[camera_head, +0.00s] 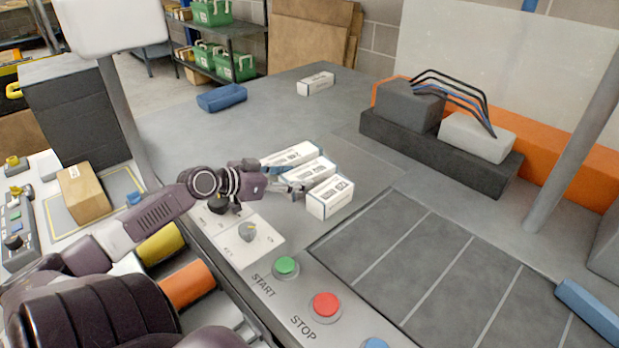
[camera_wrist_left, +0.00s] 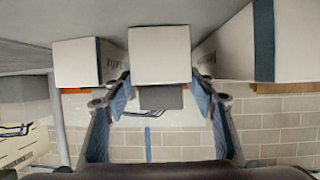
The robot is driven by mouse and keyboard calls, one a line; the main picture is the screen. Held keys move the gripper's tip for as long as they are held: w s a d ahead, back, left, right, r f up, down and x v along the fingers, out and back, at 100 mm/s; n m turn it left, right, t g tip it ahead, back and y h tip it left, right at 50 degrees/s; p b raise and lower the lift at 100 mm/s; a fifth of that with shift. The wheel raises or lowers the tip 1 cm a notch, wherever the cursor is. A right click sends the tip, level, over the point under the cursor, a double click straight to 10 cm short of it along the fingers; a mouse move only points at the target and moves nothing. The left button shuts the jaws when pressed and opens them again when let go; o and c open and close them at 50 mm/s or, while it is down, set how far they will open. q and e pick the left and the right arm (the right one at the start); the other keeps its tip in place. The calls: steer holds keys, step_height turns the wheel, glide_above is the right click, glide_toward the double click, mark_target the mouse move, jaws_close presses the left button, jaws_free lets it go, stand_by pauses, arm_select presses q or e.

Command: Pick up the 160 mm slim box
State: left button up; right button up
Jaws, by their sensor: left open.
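Three white boxes with blue edge bands and dark print stand close together on the grey bench: a far one (camera_head: 292,153), a middle one (camera_head: 309,171) and a near one (camera_head: 330,198). I cannot read which is the 160 mm slim box. My left gripper (camera_head: 288,187) is open and empty at the near-left end of the group. In the left wrist view, the middle box (camera_wrist_left: 159,52) is centred between the open fingers (camera_wrist_left: 162,92), with a neighbour on each side. I cannot tell whether the fingertips touch it. My right gripper is not in view.
Another white box (camera_head: 315,83) and a blue case (camera_head: 221,97) lie farther back. A grey fixture (camera_head: 430,143) with cables stands at the right. A control panel with green (camera_head: 286,267) and red (camera_head: 325,306) buttons lies in front.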

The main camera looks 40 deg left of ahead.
mark_target(309, 176)
arm_select(q)
steer(key=shift+x, duration=3)
steer(key=shift+f, duration=0.1)
steer(key=c, duration=1.2)
steer(key=shift+a, duration=0.1)
